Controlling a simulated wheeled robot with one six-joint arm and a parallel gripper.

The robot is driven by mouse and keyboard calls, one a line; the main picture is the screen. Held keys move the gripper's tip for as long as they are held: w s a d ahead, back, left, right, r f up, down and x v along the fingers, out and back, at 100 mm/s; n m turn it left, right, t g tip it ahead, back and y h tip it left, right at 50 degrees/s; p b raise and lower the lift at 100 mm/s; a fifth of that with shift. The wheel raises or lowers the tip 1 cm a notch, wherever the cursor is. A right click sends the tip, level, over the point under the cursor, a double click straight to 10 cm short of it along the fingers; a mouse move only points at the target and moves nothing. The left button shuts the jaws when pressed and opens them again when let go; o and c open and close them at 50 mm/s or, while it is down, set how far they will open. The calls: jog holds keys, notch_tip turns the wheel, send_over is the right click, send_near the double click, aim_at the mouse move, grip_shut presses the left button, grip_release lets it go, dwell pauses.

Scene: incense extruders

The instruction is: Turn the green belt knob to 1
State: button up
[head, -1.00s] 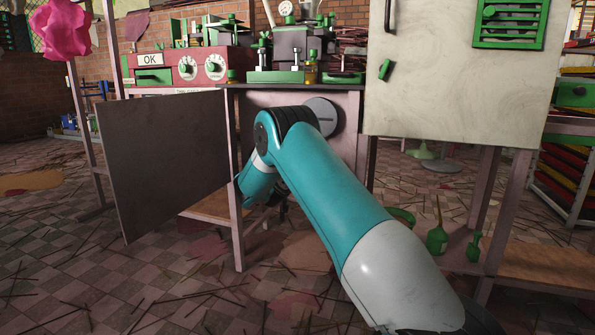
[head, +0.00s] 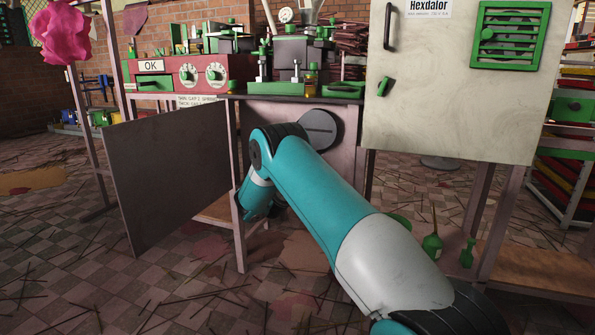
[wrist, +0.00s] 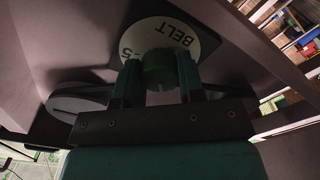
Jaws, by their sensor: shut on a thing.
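The green belt knob (wrist: 159,64) sits on a pale round dial (wrist: 150,38) in the wrist view. The dial is printed BELT, with a 5 at its left edge. My gripper (wrist: 159,80) is shut on the knob, one green finger on each side. Much of the knob's pointer and scale is hidden by the fingers or in shadow. In the head view my gripper and the knob are hidden; my forearm reaches in beneath the bench.
A grey panel (head: 170,180) stands open left of my arm. A grey disc (head: 320,129) is on the bench front. A pale cabinet (head: 455,100) stands at right. The red control box (head: 175,73) and green-based machines are above. Thin sticks litter the floor.

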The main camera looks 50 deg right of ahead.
jog(key=n+p, duration=0.3)
jog(key=shift+r+n, duration=0.15)
jog(key=shift+n, duration=0.25)
jog(key=shift+f+n+p, duration=0.2)
jog(key=shift+n+p, duration=0.85)
jog(key=shift+n, duration=0.55)
jog(key=o, duration=0.9)
